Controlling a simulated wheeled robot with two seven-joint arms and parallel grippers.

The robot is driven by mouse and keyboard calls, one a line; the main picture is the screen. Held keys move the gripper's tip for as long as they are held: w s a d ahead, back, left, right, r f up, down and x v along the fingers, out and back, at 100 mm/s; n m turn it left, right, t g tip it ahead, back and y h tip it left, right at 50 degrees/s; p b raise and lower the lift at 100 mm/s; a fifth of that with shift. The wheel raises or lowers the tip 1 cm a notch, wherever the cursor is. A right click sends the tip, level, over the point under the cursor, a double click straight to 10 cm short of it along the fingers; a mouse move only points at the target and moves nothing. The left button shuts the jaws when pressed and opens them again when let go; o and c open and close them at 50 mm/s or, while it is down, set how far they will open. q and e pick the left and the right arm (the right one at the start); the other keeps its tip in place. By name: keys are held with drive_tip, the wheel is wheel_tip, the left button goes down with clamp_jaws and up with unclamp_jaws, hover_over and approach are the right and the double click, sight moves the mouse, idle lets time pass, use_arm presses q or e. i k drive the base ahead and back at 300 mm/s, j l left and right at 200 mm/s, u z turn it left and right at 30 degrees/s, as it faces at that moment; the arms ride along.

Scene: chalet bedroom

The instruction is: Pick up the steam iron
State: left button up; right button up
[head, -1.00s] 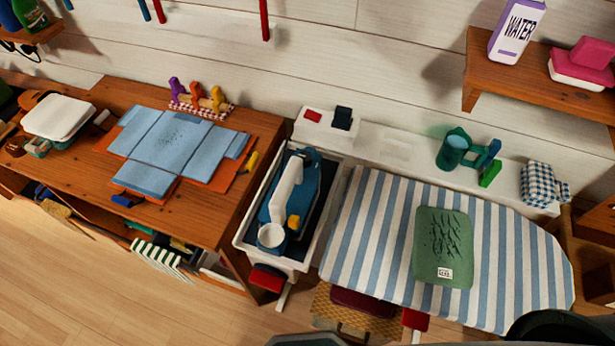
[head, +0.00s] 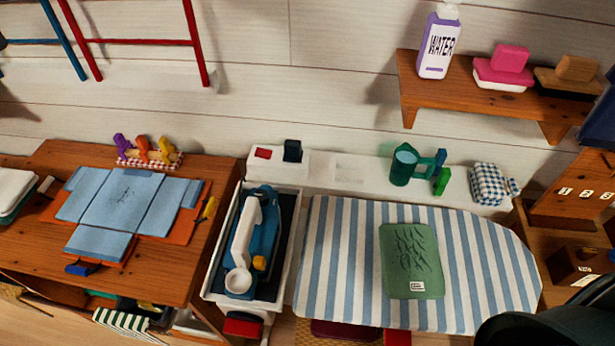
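The steam iron (head: 264,238), blue with a white handle and a small yellow part, lies in a white-rimmed tray (head: 212,290) at the left end of the striped ironing board (head: 335,260). Its round white end points toward me. Neither gripper can be made out in the head view. A dark rounded shape, probably part of my own body, fills the bottom right corner.
A green folded cloth (head: 408,262) lies on the board. A green jug (head: 404,165) and a checked bundle (head: 489,185) stand behind it. A wooden table (head: 180,265) with a folded blue garment (head: 130,205) is at left. A shelf (head: 470,97) holding a water bottle (head: 438,42) juts out above.

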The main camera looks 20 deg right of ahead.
sight(259, 232)
drive_tip(key=k+j+z, duration=0.1)
drive_tip(key=z, duration=0.3)
drive_tip(key=k+z, duration=0.55)
drive_tip(key=z, duration=0.3)
